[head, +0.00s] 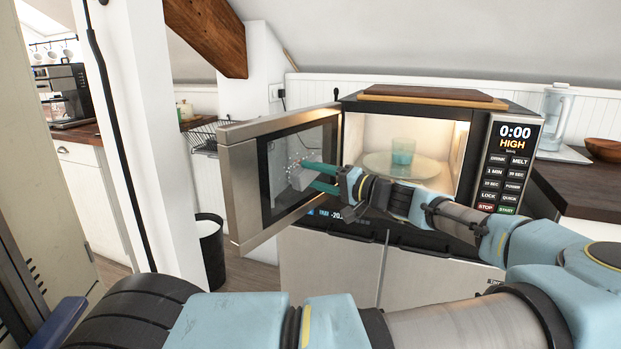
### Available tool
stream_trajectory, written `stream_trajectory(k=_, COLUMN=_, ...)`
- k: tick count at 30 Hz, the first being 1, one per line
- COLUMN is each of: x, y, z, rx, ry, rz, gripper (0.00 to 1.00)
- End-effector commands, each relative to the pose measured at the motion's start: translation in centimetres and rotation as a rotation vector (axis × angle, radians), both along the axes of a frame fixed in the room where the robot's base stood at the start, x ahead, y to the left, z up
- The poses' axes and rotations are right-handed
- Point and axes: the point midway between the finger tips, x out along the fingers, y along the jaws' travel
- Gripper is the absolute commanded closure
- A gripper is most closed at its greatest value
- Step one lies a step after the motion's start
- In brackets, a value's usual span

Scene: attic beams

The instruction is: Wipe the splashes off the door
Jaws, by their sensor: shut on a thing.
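The microwave door (240,196) stands open to the left, its dark inner window facing my arm. Small pale splashes (293,166) show on the inner window. My gripper (307,178) is at the inside of the door, its green fingers shut on a grey block-like wiper (298,179). The wiper is at the window beside the splashes; I cannot tell whether it touches the glass. Part of the window behind the wiper and fingers is hidden.
The lit microwave (465,105) holds a teal cup (403,151) on a glass turntable (428,168). A wooden board (432,95) lies on top. A white post (150,130) and black bin (211,250) stand left of the door. A wooden counter (580,185) is at right.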

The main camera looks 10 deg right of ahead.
Motion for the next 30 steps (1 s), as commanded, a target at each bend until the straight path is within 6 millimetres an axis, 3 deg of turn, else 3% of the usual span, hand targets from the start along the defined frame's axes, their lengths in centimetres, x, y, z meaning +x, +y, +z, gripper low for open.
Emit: stream_trajectory(k=30, x=5.0, y=-4.2, z=0.0, rx=0.0, ry=0.0, rz=0.003, gripper=0.89)
